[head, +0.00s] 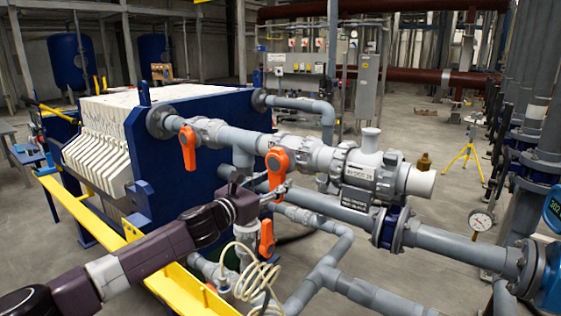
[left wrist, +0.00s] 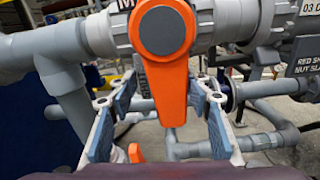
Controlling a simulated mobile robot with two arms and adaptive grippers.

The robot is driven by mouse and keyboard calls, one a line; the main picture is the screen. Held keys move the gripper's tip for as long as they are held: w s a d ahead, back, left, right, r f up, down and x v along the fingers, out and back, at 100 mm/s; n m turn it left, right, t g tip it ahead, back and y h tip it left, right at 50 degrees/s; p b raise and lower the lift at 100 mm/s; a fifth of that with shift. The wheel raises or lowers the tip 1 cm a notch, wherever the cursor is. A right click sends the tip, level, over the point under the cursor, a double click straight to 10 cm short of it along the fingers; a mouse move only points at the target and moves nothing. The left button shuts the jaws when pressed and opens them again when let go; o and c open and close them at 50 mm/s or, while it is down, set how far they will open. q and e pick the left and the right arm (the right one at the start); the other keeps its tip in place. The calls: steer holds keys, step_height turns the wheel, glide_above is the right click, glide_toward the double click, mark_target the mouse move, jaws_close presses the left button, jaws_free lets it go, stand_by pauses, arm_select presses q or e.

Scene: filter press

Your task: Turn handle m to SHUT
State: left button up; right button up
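An orange lever handle (head: 277,168) sits on a grey valve in the upper pipe line, in the middle of the head view. In the left wrist view the handle (left wrist: 168,75) hangs down from its round hub, with its end towards the bottom. A partly cut-off label beside it seems to read M. My left gripper (head: 276,192) is at the lower part of this handle. In the left wrist view its two blue-padded fingers (left wrist: 165,108) stand apart on either side of the lever, with gaps visible. My right gripper is not in view.
Another orange handle (head: 187,148) hangs to the left on the same line, and a third (head: 266,238) lies below my gripper. A coiled hose (head: 255,275), a yellow rail (head: 195,290) and the blue press plate (head: 200,180) are close by. Grey pipes crowd the right.

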mark_target(273, 184)
arm_select(q)
steer(key=shift+s, duration=0.3)
steer(key=p+v, duration=0.2)
steer(key=v, duration=0.4)
steer(key=shift+s, duration=0.25)
steer(key=shift+a+f, duration=0.1)
